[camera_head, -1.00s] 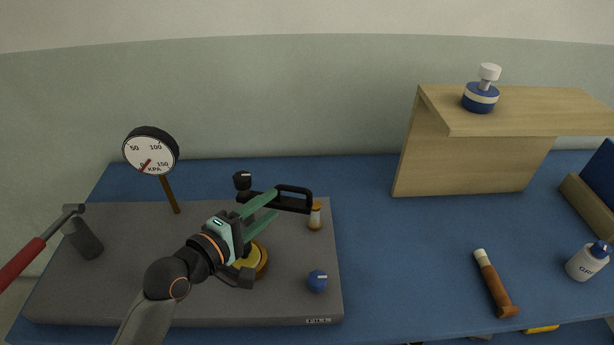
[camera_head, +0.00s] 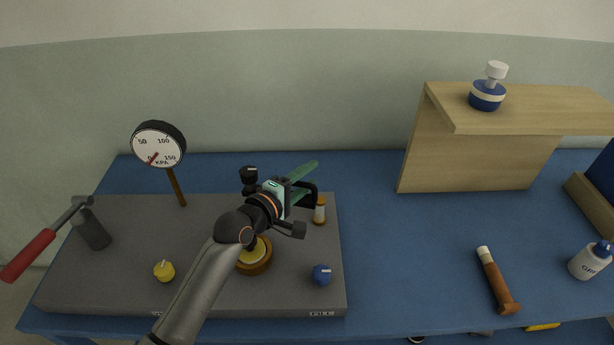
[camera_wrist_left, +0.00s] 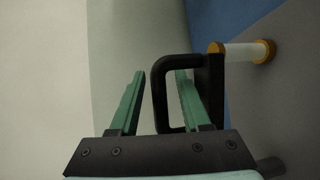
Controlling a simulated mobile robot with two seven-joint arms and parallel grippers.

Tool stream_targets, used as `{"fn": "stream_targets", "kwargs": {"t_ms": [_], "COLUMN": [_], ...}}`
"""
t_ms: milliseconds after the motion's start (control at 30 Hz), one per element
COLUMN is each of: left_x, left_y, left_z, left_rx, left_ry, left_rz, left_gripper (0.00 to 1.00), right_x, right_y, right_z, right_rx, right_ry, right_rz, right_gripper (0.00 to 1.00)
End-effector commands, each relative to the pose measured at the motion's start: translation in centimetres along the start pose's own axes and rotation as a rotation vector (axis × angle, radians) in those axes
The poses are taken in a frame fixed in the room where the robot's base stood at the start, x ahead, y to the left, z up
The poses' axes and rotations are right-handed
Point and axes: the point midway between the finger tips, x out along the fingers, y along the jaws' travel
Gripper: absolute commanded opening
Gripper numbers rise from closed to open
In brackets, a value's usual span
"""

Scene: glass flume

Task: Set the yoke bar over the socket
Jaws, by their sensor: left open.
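The yoke bar (camera_head: 309,187) is black with a loop handle and lies at the back of the grey slab, beside a black-capped post. Most of it is hidden behind my left gripper (camera_head: 311,177) in the head view. In the left wrist view, the open green fingers of my left gripper (camera_wrist_left: 160,73) stand either side of the outer bar of the handle (camera_wrist_left: 159,95), one finger inside the loop. A round brass fitting (camera_head: 261,266) with a yellow top, perhaps the socket, sits in front, partly covered by my arm. My right gripper is not in view.
An amber-and-white cylinder (camera_head: 320,211) stands close beside the handle. A blue knob (camera_head: 321,275), a yellow knob (camera_head: 164,271), a pressure gauge (camera_head: 158,146) and a red-handled lever (camera_head: 38,250) are around the slab. A wooden shelf (camera_head: 470,160) stands right; blue table between is clear.

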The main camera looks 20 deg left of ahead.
Motion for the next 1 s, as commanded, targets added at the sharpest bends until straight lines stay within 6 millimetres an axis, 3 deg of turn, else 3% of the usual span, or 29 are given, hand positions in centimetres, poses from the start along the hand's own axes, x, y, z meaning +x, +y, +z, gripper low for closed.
{"fn": "stream_targets", "kwargs": {"t_ms": [100,500,1000], "left_x": [-0.01,-0.04,-0.04], "left_y": [0.0,-0.01,-0.02], "left_z": [0.01,-0.01,-0.02], "left_rx": [0.0,0.0,0.0], "left_ry": [0.0,0.0,0.0], "left_rz": [0.0,0.0,-0.001], "left_gripper": [0.46,0.01,0.0], "right_x": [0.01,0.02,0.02], "right_y": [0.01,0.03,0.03], "right_z": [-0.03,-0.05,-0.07], "right_rx": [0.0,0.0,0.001], "right_ry": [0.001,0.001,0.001], "right_rz": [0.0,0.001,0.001], "right_gripper": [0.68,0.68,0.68]}}
